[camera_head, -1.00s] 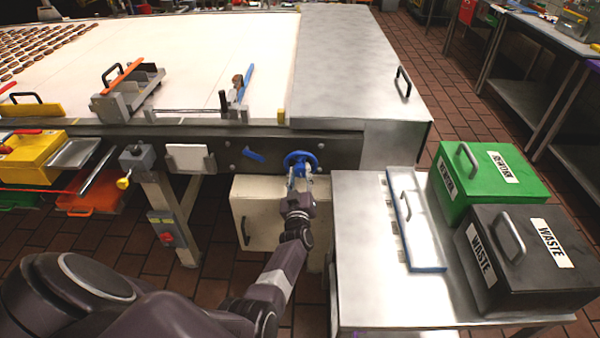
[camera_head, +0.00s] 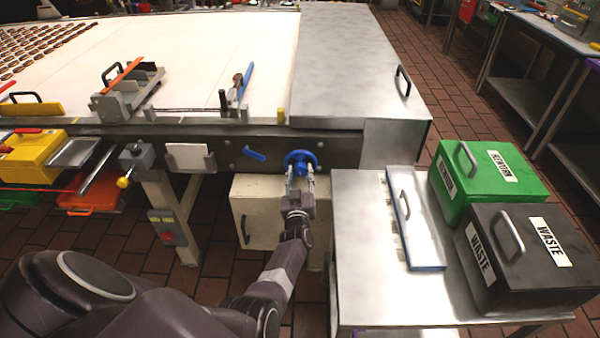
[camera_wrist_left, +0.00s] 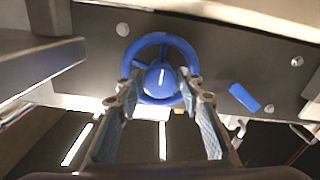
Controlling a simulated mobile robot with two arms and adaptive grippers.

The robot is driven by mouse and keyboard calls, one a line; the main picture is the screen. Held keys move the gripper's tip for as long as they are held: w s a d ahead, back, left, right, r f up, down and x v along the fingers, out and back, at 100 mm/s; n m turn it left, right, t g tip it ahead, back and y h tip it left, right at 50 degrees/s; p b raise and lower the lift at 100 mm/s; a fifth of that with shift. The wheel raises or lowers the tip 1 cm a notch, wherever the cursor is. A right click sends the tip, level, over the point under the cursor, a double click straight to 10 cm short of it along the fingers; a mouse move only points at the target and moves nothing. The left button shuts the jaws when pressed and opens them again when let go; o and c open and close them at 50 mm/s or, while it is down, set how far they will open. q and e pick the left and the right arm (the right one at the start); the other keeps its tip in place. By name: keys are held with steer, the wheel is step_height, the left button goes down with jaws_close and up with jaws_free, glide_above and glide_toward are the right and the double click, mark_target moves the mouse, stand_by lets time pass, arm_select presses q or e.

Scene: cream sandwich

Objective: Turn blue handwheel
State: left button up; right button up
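The blue handwheel (camera_head: 300,157) sits on the dark front side of the conveyor, below the metal cover. In the left wrist view the handwheel (camera_wrist_left: 160,44) shows a round rim and a hub with a white mark. My left gripper (camera_head: 301,177) is in front of the wheel, with its fingers spread apart. In the left wrist view the two fingertips of the left gripper (camera_wrist_left: 159,78) lie over the left and right sides of the wheel, one on each side of the hub. Whether they touch it I cannot tell. My right gripper is not in view.
A blue lever (camera_head: 254,153) is on the panel left of the wheel. A cream box (camera_head: 262,222) is below it. A metal table (camera_head: 365,290) with a green box (camera_head: 490,180) and a black waste box (camera_head: 515,260) stands to the right, close to my arm.

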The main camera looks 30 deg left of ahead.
arm_select(q)
steer(key=shift+o, duration=1.1)
steer(key=shift+r, duration=0.1)
